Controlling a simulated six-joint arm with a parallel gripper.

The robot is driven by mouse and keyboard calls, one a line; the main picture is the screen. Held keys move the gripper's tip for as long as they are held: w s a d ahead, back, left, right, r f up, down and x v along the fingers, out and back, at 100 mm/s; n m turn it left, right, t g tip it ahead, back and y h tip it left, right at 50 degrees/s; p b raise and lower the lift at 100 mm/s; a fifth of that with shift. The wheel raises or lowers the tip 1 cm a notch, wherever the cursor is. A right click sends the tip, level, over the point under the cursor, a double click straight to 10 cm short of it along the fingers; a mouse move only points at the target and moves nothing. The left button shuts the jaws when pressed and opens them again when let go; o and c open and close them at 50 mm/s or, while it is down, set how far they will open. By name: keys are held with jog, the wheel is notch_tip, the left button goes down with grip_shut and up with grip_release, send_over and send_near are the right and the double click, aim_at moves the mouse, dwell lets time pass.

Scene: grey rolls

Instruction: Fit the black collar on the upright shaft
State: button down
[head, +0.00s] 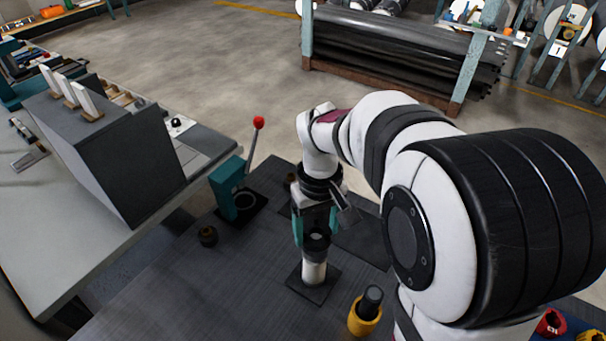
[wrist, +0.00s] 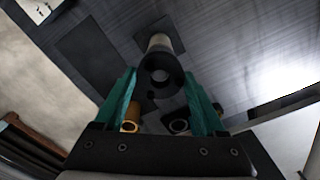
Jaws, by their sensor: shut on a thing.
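My gripper (head: 315,236) has teal fingers and points down over the upright shaft. It is shut on the black collar (head: 317,243), which also shows between the fingertips in the wrist view (wrist: 160,83). The pale shaft (head: 314,272) stands upright on a dark square base plate (head: 302,286); it also shows beyond the collar in the wrist view (wrist: 159,42). In the head view the collar appears in line with the shaft, at its top. I cannot tell whether the collar is around the shaft or just above it.
A teal lever press (head: 226,190) with a red knob stands left of the shaft. A yellow cup (head: 361,321) holding a dark cylinder stands at the front right. A grey box (head: 130,165) stands on the left table.

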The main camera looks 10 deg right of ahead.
jog(key=shift+f, duration=1.25)
grip_release()
jog(key=shift+r, duration=0.1)
notch_tip(320, 180, up, 16)
jog(key=shift+f, duration=0.2)
jog(key=s+a+f+m+y, duration=0.1)
jog(key=s+f+m, duration=0.3)
jog(key=s, duration=0.6)
jog(key=s+a+f+m, duration=0.2)
jog(key=s+f, duration=0.4)
jog(key=s, duration=0.5)
jog(key=shift+a+m+y, duration=0.25)
jog(key=shift+m+y, duration=0.15)
jog(key=shift+m, duration=0.5)
